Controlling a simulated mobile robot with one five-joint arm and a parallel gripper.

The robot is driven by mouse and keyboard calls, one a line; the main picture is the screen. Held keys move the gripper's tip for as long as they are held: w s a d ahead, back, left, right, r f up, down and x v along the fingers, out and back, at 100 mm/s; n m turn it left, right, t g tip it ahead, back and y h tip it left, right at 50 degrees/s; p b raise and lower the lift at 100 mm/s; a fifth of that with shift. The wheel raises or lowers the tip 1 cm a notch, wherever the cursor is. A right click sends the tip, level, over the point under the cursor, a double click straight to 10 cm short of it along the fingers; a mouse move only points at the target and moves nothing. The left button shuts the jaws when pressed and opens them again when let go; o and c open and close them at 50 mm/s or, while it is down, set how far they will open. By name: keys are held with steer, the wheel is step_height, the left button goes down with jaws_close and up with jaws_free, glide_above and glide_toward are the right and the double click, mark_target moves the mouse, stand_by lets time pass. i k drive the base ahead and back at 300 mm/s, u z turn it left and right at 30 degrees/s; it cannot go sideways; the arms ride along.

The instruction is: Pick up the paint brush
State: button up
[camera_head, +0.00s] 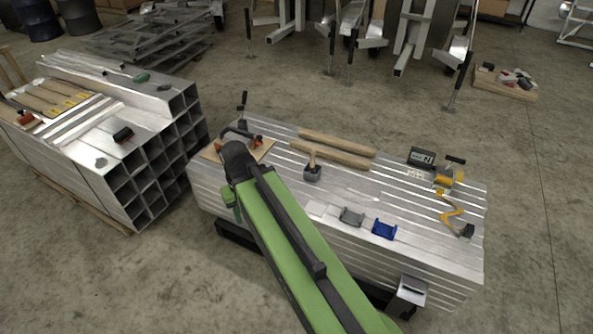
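I cannot pick out a paint brush for certain. On the aluminium bundle (335,222) in the middle lie two wooden handles or bars (336,149), a mallet-like tool (312,168) with a short wooden handle, a grey piece (351,217) and a blue piece (384,229). My green arm reaches up from the bottom across the left part of this bundle and hides some of its top. Its dark joint is near a small wooden board (262,150) with a red and black tool. I cannot make out my gripper's fingers.
A digital meter (421,157) and a yellow and black clamp (452,212) lie on the right. A stack of square tubes (150,150) stands left, bearing small tools. Floor at the right is clear.

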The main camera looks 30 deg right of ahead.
mark_target(313, 168)
steer(key=i, duration=1.1)
steer(key=u, duration=0.55)
